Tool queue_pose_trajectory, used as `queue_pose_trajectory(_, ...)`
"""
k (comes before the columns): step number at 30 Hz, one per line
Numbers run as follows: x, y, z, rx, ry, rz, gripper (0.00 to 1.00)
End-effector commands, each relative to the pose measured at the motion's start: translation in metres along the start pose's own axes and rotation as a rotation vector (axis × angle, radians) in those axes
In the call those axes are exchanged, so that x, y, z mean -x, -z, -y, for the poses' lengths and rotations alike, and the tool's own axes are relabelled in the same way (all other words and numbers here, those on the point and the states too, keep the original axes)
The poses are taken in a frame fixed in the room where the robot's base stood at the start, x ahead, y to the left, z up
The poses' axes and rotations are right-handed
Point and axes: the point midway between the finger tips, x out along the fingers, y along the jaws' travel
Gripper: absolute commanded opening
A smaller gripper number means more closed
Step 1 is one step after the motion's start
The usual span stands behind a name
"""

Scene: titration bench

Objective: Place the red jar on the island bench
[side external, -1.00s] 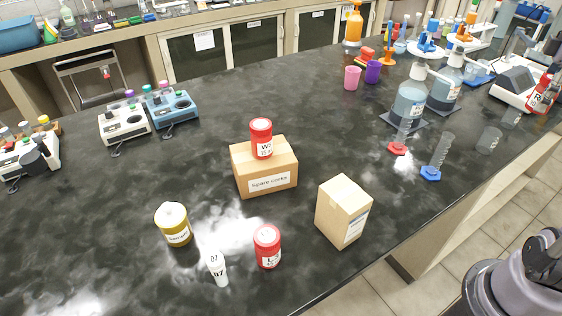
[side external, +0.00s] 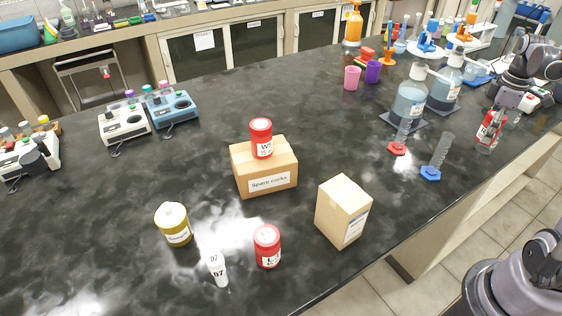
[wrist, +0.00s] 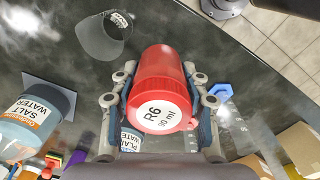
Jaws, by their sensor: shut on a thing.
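My gripper (side external: 494,114) is shut on a red jar (side external: 487,133) near the right end of the black bench (side external: 330,120). In the wrist view the held red jar (wrist: 160,72) sits between both fingers, with its label reading R6 toward the camera. I cannot tell whether its base touches the bench. A second red jar (side external: 261,140) stands on the Spare corks box (side external: 264,170). A third red jar (side external: 267,247) stands on the bench in front of that box.
A clear glass beaker (wrist: 105,38) is beside the held jar. A tan carton (side external: 343,211) is near the front edge. The bench's middle is clear.

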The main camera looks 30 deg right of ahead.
Motion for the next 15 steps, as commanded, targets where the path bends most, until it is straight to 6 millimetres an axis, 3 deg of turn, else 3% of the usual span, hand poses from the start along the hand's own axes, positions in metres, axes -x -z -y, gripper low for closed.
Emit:
queue_pose_trajectory(6,-0.023,0.037,-0.008,0.003,0.0,0.0,0.12)
queue_pose_trajectory(15,-0.042,0.049,-0.011,-0.001,0.0,0.0,0.12)
